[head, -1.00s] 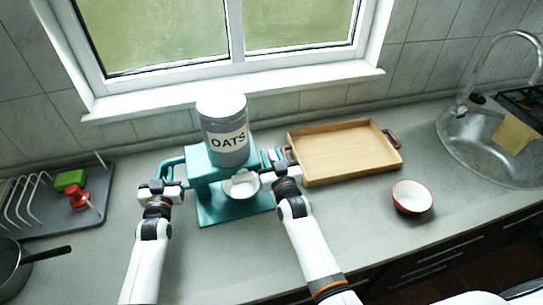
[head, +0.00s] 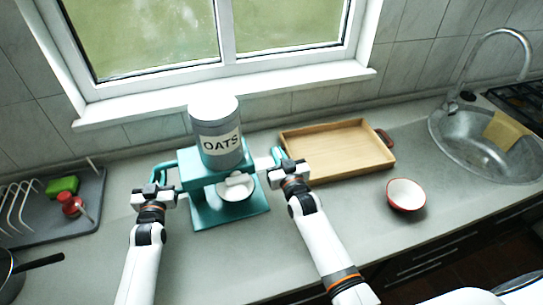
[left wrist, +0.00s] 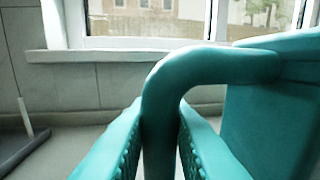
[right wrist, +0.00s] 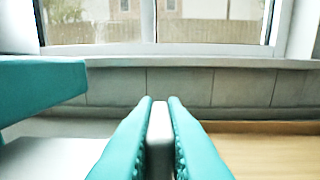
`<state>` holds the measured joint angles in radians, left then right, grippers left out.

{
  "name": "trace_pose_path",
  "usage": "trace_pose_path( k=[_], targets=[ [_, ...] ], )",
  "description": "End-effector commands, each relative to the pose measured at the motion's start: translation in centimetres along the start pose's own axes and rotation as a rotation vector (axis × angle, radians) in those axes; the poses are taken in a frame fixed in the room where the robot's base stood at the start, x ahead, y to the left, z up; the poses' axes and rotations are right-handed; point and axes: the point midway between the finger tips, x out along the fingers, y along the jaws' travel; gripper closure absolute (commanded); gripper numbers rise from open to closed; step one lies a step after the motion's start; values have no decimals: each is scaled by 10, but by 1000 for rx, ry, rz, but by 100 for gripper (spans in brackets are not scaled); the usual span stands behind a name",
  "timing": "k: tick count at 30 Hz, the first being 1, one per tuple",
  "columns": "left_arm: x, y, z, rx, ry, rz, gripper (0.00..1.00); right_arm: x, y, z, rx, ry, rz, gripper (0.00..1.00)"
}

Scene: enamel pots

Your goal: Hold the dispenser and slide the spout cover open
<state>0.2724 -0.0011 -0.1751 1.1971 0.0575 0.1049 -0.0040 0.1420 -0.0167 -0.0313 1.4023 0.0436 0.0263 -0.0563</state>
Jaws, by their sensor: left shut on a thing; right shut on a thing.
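The teal dispenser (head: 205,178) stands on the counter with a grey OATS canister (head: 219,140) on top. A white bowl (head: 232,192) sits on its base under the spout. My left gripper (head: 153,193) is shut on the teal side handle (head: 160,168); the handle (left wrist: 160,110) passes between the fingers in the left wrist view. My right gripper (head: 280,168), right of the dispenser, is shut on the pale tab of the spout cover (right wrist: 160,135). A pale strip of the cover (head: 264,163) shows between dispenser and gripper. How far the spout is uncovered is hidden.
A wooden tray (head: 318,136) lies close behind and right of my right gripper. A red-rimmed bowl (head: 406,195) stands at right, before the sink (head: 480,140). A dish rack (head: 85,215) and a pan (head: 12,270) are at left. The window sill (head: 230,95) is behind.

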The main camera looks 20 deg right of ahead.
Motion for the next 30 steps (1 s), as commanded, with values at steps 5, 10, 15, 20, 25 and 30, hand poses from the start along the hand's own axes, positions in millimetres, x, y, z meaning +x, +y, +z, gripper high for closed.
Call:
trace_pose_path(
  k=[5,10,15,20,25,30],
  targets=[
    [0,0,0,1,0,0,100,0,1,0,2,1,0,100],
    [0,0,0,1,0,0,100,0,1,0,1,1,0,67],
    [0,0,0,0,0,0,100,0,1,0,1,0,0,67],
    [0,0,0,0,0,-1,100,-5,1,-1,1,1,0,67],
    [0,0,0,0,0,0,100,-30,1,-1,1,2,0,67],
    [0,0,0,0,0,0,100,-68,1,-2,0,4,0,67]
  ],
)
